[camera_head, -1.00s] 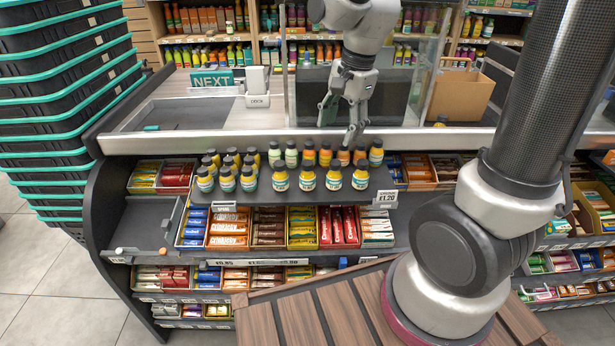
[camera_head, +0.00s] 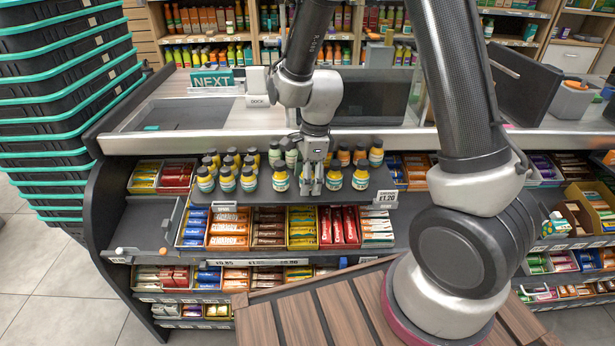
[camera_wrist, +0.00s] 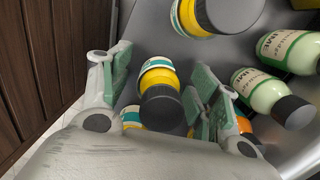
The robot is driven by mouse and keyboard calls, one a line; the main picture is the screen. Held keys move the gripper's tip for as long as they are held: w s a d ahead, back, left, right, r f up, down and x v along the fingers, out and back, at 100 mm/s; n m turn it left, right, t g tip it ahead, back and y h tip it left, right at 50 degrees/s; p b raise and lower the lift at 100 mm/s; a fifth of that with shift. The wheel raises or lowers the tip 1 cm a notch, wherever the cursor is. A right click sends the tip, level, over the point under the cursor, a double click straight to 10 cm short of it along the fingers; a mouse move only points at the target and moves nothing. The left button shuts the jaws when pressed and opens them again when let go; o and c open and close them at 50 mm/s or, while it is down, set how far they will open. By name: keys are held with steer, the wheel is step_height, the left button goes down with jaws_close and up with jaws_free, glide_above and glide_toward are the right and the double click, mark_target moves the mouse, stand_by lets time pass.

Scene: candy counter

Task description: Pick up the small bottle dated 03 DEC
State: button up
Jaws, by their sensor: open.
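Several small yellow bottles with dark caps and pale labels stand on the upper shelf. My gripper points down over the front row, open. In the wrist view a yellow bottle (camera_wrist: 158,79) with a dark cap stands between the open fingers of my gripper (camera_wrist: 161,72); the head view mostly hides it. No date is readable on any bottle.
Cream-labelled green bottles (camera_wrist: 286,50) lie close beside the right finger in the wrist view. Another yellow bottle (camera_wrist: 188,18) is beyond the fingers. A yellow bottle cluster (camera_head: 228,177) stands at the shelf's left. Candy boxes (camera_head: 269,226) fill the shelf below.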

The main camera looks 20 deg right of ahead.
steer(key=c, duration=1.1)
steer(key=shift+c, duration=0.2)
